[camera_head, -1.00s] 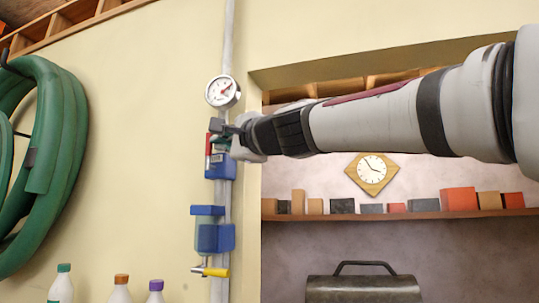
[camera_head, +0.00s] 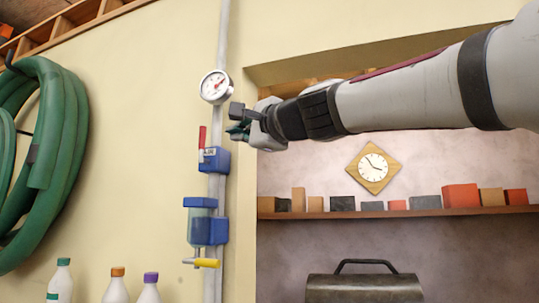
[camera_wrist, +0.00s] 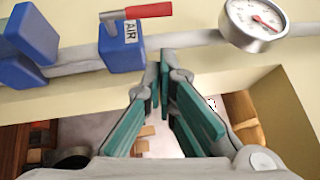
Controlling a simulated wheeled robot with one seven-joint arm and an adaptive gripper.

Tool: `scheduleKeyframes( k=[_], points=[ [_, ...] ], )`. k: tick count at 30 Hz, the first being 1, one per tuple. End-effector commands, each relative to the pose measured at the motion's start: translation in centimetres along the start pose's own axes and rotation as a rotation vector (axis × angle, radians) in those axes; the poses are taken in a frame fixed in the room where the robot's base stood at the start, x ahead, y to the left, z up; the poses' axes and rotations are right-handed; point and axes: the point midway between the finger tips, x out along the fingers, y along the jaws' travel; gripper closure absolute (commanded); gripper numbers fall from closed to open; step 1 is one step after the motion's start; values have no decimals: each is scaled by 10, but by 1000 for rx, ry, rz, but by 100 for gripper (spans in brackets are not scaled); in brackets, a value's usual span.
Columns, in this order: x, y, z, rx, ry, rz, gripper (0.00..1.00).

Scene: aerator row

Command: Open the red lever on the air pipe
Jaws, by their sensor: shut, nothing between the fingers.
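The red lever (camera_head: 202,137) stands upright from the blue valve block (camera_head: 215,159) on the grey air pipe. In the wrist view the lever (camera_wrist: 148,11) runs roughly parallel to the pipe, towards the gauge, and the block (camera_wrist: 122,48) carries an "AIR" label. My gripper (camera_head: 237,120) is shut and empty. It is to the upper right of the lever, apart from it, below the gauge. In the wrist view the fingertips (camera_wrist: 165,72) are just below the pipe, to the right of the block.
A round pressure gauge (camera_head: 215,87) sits on the pipe above. A blue filter unit (camera_head: 203,224) with a yellow-handled tap (camera_head: 208,263) is below. A green hose (camera_head: 55,125) hangs at left. Several bottles (camera_head: 115,286) stand below. A shelf recess with a clock (camera_head: 374,168) is at right.

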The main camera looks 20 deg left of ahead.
Motion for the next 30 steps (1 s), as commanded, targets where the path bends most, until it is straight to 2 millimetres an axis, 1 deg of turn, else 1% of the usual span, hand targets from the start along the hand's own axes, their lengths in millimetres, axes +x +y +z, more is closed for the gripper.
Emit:
scheduleKeyframes(
  k=[12, 15, 20, 23, 25, 26, 28, 29, 30],
  points=[
    [-55, -6, 0, -4, 2, -2, 100],
    [-66, -8, 0, -3, 1, -1, 100],
    [-76, -7, 0, -10, 3, 7, 100],
    [-84, 12, -6, -67, 27, 57, 100],
    [-93, 39, -15, -147, 55, 130, 100],
    [-100, 54, -21, -189, 70, 170, 100],
    [-119, 91, -36, -294, 102, 277, 100],
    [-130, 108, -44, -340, 114, 328, 100],
    [-144, 130, -53, -399, 128, 394, 100]
  ],
)
